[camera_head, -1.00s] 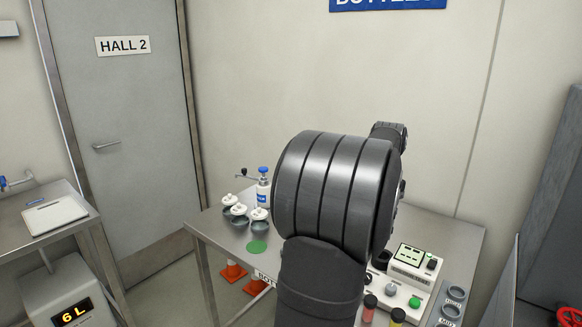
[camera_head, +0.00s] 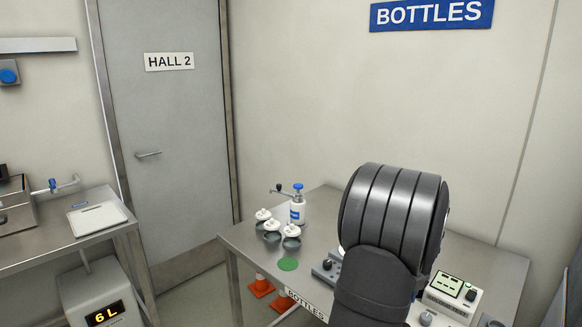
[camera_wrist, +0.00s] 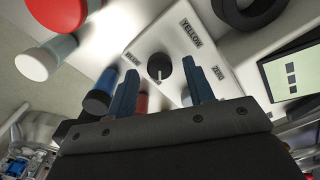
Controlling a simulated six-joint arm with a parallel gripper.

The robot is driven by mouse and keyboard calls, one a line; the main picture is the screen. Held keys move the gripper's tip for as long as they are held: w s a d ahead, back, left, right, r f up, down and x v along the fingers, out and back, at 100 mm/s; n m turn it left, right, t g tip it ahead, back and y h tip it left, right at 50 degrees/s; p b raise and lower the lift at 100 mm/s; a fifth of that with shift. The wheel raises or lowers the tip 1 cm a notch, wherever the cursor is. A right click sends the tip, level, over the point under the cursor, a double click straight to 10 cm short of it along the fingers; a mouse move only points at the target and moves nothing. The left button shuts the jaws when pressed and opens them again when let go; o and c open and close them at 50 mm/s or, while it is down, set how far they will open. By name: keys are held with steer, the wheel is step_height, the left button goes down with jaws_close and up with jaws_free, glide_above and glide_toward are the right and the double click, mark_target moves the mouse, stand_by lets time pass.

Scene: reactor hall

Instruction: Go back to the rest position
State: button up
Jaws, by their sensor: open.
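My gripper (camera_wrist: 160,66) shows in the wrist view with its two dark blue fingers spread apart and nothing between them. Beyond the fingers is a white panel with a black knob (camera_wrist: 160,67), labelled YELLOW and ZERO on two of its sides. The fingers appear near the panel; I cannot tell if they touch it. In the head view my own arm covers the right middle of the bench and hides the gripper.

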steer(key=shift+f, duration=0.35)
steer(key=shift+r, duration=0.1)
step_height(320, 180, up, 18)
step_height(320, 180, down, 18)
steer(key=shift+r, duration=0.1)
steer(key=shift+f, duration=0.25)
steer(key=n, duration=0.9)
steer(key=shift+r, duration=0.1)
steer(key=n, duration=0.4)
steer(key=shift+w+n, duration=0.1)
steer(key=shift+n, duration=1.9)
